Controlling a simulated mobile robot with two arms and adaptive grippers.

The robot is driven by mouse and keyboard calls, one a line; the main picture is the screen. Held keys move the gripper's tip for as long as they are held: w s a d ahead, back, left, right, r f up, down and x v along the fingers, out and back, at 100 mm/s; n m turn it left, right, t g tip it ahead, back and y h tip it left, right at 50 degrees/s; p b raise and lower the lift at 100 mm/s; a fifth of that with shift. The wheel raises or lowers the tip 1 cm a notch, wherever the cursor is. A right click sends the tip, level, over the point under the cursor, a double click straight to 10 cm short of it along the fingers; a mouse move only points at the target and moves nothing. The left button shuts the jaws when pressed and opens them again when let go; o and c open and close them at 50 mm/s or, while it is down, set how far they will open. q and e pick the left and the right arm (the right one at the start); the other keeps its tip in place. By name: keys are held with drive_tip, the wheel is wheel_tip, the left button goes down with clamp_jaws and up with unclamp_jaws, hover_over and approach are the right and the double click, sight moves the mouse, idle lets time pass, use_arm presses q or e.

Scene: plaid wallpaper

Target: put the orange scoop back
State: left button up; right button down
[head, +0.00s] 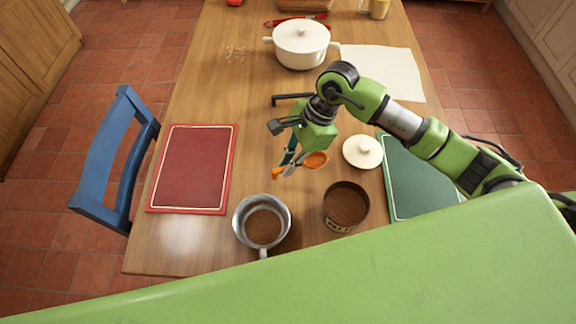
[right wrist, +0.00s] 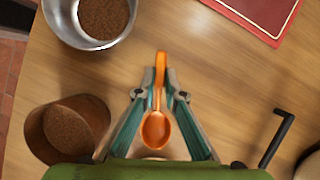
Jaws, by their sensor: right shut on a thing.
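My right gripper (head: 287,165) is shut on the handle of the orange scoop (head: 316,160), above the middle of the table. In the right wrist view the scoop (right wrist: 157,130) lies between the teal fingers (right wrist: 161,88), with its handle end past the fingertips and its bowl toward the palm. The bowl looks empty. A brown tin (head: 334,222) with brown grounds inside stands in front of the gripper. To its left is a metal saucepan (head: 240,214), also with brown grounds. A round cream lid (head: 362,152) lies right of the scoop. My left gripper is not in view.
A red mat (head: 193,168) lies left on the wooden table (head: 205,95), and a green mat (head: 412,185) lies right, partly under my arm. A white lidded pot (head: 302,48), a pale sheet (head: 385,66) and a black bar (head: 290,97) are farther back. A blue chair (head: 122,165) stands left.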

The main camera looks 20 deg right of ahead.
drive_tip(key=shift+w+f, duration=0.15)
drive_tip(key=shift+f, duration=0.1)
wheel_tip(320, 180, down, 3)
drive_tip(key=shift+w+p, duration=0.1)
drive_tip(key=shift+p, duration=0.65)
drive_tip(key=shift+f, duration=0.15)
drive_tip(key=shift+f, duration=0.1)
drive_tip(key=shift+f+b, duration=0.15)
drive_tip(key=shift+b, duration=0.2)
drive_tip(key=c, duration=2.1)
unclamp_jaws()
drive_tip(key=shift+c, duration=0.2)
